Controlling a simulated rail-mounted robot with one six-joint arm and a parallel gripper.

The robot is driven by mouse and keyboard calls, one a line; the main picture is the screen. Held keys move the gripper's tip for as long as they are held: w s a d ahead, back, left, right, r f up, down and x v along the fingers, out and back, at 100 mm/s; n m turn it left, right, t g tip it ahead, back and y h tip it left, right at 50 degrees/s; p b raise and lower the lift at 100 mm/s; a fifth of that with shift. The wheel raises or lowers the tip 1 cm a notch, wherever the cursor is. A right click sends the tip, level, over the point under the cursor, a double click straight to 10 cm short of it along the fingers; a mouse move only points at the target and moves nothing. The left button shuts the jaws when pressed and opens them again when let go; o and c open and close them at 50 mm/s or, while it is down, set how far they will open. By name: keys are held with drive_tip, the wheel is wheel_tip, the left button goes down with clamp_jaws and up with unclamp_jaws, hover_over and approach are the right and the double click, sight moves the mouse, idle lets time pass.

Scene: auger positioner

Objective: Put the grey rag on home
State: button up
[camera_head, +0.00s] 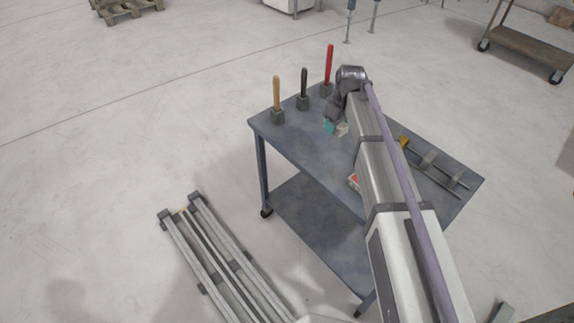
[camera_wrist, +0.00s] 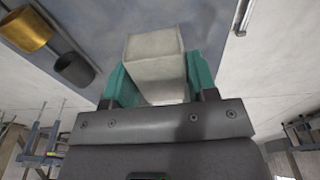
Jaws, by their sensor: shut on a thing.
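My gripper (camera_wrist: 152,85) has teal fingers and is shut on a pale grey, block-shaped thing, which I take to be the grey rag (camera_wrist: 157,62). In the head view, my gripper (camera_head: 336,128) is over the far part of the blue-grey table (camera_head: 290,140), with a small pale part of the rag (camera_head: 343,130) showing beside the teal finger. I cannot tell whether the rag touches the tabletop. No spot marked as home can be made out, and my arm hides part of the table.
Three upright handles, tan (camera_head: 277,92), black (camera_head: 304,83) and red (camera_head: 329,65), stand in dark holders along the far edge. Metal rods (camera_head: 432,163) lie at the right. A red-and-white item (camera_head: 354,181) is partly behind my arm. The table's left part is clear.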

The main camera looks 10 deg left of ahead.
sight(328, 153)
drive_tip(key=shift+s+a+f, duration=0.15)
drive_tip(key=shift+a+f, duration=0.05)
drive_tip(key=shift+a, duration=0.5)
wheel_tip(328, 153, down, 10)
drive_tip(key=b, duration=1)
drive_tip(key=shift+d+f, duration=0.15)
drive_tip(key=shift+f, duration=0.1)
drive_tip(key=shift+r, duration=0.3)
drive_tip(key=shift+f, duration=0.3)
drive_tip(key=o, duration=0.8)
drive_tip(key=shift+r, duration=0.1)
drive_tip(key=shift+r, duration=0.1)
drive_tip(key=r+p, duration=0.8)
drive_tip(key=d+r+p, duration=0.1)
drive_tip(key=r+p, duration=0.3)
drive_tip(key=shift+s+d+r, duration=0.1)
drive_tip(key=shift+s+r, duration=0.1)
drive_tip(key=shift+s, duration=0.2)
drive_tip(key=shift+f, duration=0.15)
